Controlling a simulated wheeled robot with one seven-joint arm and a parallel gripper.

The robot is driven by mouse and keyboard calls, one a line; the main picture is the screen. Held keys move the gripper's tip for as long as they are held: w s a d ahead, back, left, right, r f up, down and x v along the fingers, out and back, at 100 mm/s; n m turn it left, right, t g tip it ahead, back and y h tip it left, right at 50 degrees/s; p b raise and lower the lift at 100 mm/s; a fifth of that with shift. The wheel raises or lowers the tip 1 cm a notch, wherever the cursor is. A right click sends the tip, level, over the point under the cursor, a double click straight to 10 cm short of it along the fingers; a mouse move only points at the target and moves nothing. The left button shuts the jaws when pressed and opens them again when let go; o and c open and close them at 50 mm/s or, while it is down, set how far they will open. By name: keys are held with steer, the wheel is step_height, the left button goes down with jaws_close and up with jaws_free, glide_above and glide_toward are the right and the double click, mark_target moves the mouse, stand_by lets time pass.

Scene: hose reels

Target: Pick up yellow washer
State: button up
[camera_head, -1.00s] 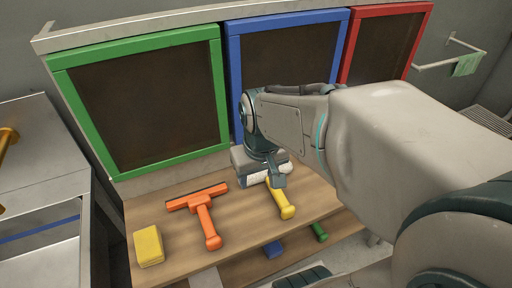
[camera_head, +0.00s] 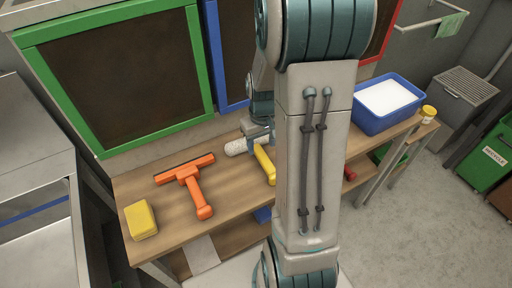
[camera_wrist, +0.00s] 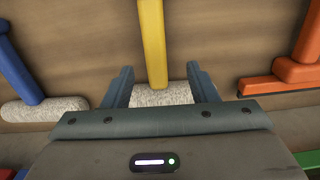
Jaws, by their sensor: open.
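The yellow washer (camera_head: 264,164) lies on the wooden bench, with a yellow handle and a white fluffy head (camera_head: 237,146). In the wrist view its handle (camera_wrist: 152,40) runs up the picture from the white head (camera_wrist: 160,96). My gripper (camera_wrist: 160,84) is open, with one finger on each side of the washer near where handle and head meet. The body of the gripper hides the head's lower part. I cannot tell whether the fingers touch it. In the head view my arm hides most of the gripper (camera_head: 258,132).
An orange squeegee (camera_head: 190,182) and a yellow sponge (camera_head: 141,219) lie left on the bench. A blue washer (camera_wrist: 22,75) lies on the washer's other side. A blue tub (camera_head: 388,105) and a yellow-lidded jar (camera_head: 428,113) stand at the right. Framed boards (camera_head: 110,85) rise behind.

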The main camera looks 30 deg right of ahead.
mark_target(262, 154)
steer(key=shift+w+d+f+p, duration=0.15)
steer(key=shift+d+f, duration=0.05)
steer(key=shift+f, duration=1.55)
steer(key=shift+w+d+f+p, duration=0.1)
steer(key=shift+d+f+p, duration=0.05)
steer(key=shift+f, duration=1.55)
steer(key=c, duration=1.1)
